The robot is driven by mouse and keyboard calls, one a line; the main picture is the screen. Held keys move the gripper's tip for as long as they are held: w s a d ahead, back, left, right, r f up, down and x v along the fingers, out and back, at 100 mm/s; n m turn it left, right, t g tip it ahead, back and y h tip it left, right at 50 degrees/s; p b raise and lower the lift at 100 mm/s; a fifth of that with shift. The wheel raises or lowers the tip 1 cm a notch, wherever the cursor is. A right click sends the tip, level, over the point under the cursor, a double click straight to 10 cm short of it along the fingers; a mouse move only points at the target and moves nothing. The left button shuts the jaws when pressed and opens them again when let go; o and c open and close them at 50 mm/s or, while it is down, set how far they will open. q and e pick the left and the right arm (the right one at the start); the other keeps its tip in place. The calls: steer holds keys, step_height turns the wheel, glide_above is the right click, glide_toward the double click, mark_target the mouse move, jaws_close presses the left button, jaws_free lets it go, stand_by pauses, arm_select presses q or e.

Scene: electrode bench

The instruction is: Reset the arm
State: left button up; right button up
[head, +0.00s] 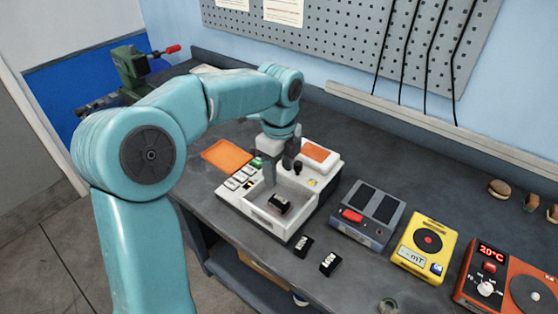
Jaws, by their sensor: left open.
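My left arm, teal, comes in from the left and bends over the bench. My left gripper (282,168) points down over the white instrument box (262,213). Its grey fingers are apart, with nothing seen between them. A small black block (279,202) with a pale label lies in the open well of the box, just below the fingers; I see no contact. My right gripper is not in view.
Two black labelled blocks (303,246) (330,263) lie in front of the box. A grey device with a red switch (352,215), a yellow meter (422,248) and an orange hotplate (505,283) stand to the right. An orange mat (228,156) lies left. A green vise (128,70) is at the back left.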

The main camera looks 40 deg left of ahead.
arm_select(q)
step_height(320, 180, up, 2)
steer(key=shift+r, duration=0.1)
stand_by(0.4)
